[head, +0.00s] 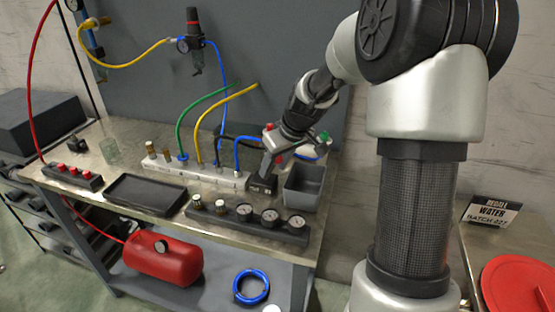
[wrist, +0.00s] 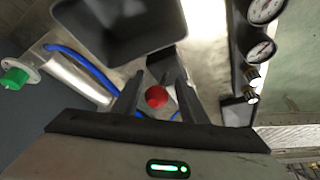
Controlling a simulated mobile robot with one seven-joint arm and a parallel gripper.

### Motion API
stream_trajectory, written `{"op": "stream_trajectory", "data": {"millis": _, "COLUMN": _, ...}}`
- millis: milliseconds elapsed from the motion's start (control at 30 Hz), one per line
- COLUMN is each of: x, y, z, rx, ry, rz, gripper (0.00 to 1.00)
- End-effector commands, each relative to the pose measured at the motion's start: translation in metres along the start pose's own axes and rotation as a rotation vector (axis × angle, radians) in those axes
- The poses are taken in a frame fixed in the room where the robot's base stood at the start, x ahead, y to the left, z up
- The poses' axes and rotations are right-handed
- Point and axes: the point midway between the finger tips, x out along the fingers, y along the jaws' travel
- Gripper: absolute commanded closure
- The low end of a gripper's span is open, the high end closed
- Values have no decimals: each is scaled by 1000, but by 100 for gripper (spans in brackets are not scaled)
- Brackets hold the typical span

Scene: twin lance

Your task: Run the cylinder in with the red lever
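The red ball knob of the lever (wrist: 156,97) shows in the wrist view between the two fingers of my gripper (wrist: 158,88). The fingers stand apart, with a gap visible on each side of the knob. In the head view my gripper (head: 273,163) is low over a small black labelled block (head: 262,184), and its fingers partly hide the lever there. The silver cylinder (wrist: 78,78) lies left of my gripper in the wrist view, with a green end (wrist: 15,77). The green end also shows behind my gripper in the head view (head: 324,136).
A grey bin (head: 304,190) stands close right of my gripper. A gauge panel (head: 250,222) lies in front, and a manifold with coloured hoses (head: 200,172) is left. A black tray (head: 146,194) and red-button block (head: 72,176) are farther left. Blue hose (wrist: 88,68) runs beside the cylinder.

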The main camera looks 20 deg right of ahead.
Motion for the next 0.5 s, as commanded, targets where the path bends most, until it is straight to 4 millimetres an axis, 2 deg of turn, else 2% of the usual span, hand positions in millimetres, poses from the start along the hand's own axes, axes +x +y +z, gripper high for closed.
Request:
{"op": "stream_trajectory", "data": {"millis": 167, "x": -21, "y": 1, "z": -2, "rx": -1, "ry": 3, "rz": 4, "gripper": 61}}
{"op": "stream_trajectory", "data": {"millis": 500, "x": -103, "y": 1, "z": -1, "rx": 0, "ry": 3, "rz": 5, "gripper": 61}}
